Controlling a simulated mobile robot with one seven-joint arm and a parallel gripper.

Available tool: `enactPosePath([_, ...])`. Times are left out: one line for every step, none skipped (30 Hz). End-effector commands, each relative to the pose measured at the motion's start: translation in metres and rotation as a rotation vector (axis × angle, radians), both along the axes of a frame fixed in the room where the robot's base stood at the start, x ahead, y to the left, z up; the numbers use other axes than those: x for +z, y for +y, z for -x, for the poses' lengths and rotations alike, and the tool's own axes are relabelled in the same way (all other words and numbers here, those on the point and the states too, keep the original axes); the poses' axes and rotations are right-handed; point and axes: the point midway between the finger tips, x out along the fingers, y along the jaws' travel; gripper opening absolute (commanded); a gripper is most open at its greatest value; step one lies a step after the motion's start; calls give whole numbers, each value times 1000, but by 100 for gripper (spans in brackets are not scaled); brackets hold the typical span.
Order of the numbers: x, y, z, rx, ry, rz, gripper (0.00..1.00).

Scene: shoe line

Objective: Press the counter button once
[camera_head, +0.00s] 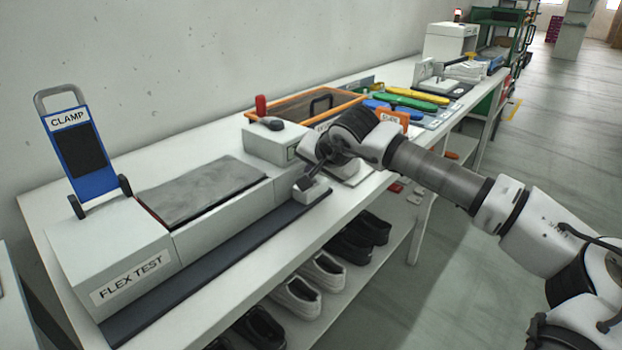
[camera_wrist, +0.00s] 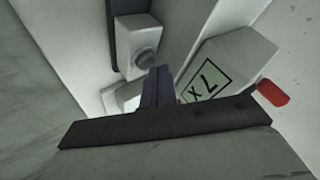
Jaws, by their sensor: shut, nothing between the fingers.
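In the wrist view, a round grey button (camera_wrist: 146,62) sits on a small pale box (camera_wrist: 128,32). My gripper (camera_wrist: 158,72) is shut and empty. Its tips appear just below and right of the button in that view; I cannot tell whether they touch it. In the head view, my gripper (camera_head: 303,184) points down over the small pale box (camera_head: 313,191) at the right end of the dark strip. The button itself cannot be made out there. A pale housing with a greenish display (camera_wrist: 207,83) stands right of the fingers in the wrist view, its dark characters seen at an angle.
The FLEX TEST machine (camera_head: 128,280) has a blue CLAMP frame (camera_head: 82,153) upright at its left end. An orange-rimmed tray (camera_head: 345,97) and coloured tools lie farther along the bench. Shoes (camera_head: 297,297) stand on the shelf below.

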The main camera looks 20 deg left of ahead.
Motion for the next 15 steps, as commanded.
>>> enactPosePath([-1,0,0,0,0,0,0])
enactPosePath([-1,0,0,0,0,0,0])
enactPosePath([-2,0,0,0,0,0,0])
enactPosePath([-2,0,0,0,0,0,0])
enactPosePath([-3,0,0,0,0,0,0])
enactPosePath([-3,0,0,0,0,0,0])
enactPosePath([-3,0,0,0,0,0,0])
enactPosePath([-4,0,0,0,0,0,0])
enactPosePath([-4,0,0,0,0,0,0])
enactPosePath([-5,0,0,0,0,0,0])
enactPosePath([-5,0,0,0,0,0,0])
enactPosePath([-5,0,0,0,0,0,0])
enactPosePath([-6,0,0,0,0,0,0])
enactPosePath([-6,0,0,0,0,0,0])
enactPosePath([-7,0,0,0,0,0,0])
